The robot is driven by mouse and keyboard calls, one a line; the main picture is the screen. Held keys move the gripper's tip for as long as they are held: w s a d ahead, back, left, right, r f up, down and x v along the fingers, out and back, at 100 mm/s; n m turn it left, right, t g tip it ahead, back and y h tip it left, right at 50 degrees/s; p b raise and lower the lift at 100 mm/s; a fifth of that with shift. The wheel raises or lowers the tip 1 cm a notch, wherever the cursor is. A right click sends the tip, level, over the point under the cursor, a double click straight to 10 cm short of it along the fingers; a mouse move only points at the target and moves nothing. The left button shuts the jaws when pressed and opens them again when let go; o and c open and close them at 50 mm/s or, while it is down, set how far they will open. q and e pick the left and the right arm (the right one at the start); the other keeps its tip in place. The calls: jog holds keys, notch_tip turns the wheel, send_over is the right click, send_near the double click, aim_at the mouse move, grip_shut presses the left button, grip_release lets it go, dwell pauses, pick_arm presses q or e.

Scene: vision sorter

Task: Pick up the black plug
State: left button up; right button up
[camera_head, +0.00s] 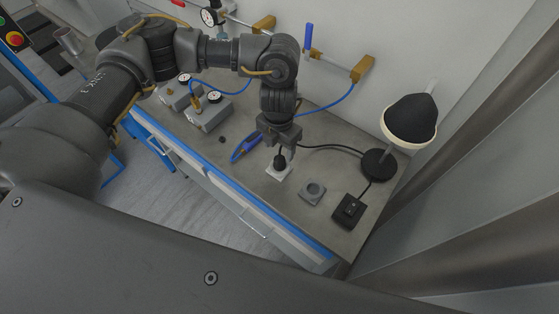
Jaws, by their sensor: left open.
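The black plug (280,161) stands on a small white square plate (276,174) near the middle of the workbench. My left gripper (281,150) points down over the plug. It is open, with its fingers close around or just above the plug's top. I cannot tell whether the fingers touch it. The gripper hides the upper part of the plug. My right gripper is not in view.
A grey block with a round hole (304,197) and a black switch box (349,211) lie to the right. A black lamp (411,118) stands at the bench's right end. A blue tool (241,150) lies left of the gripper. Grey gauge boxes (208,118) stand further left.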

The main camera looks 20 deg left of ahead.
aim_at(280, 159)
pick_arm(q)
jog(key=shift+f, duration=0.65)
jog(key=shift+s+d+f+p, duration=0.1)
jog(key=shift+f+p, duration=0.35)
notch_tip(280, 159, down, 4)
jog(key=shift+f+p, duration=0.15)
jog(key=shift+p, duration=0.35)
jog(key=c, duration=1.2)
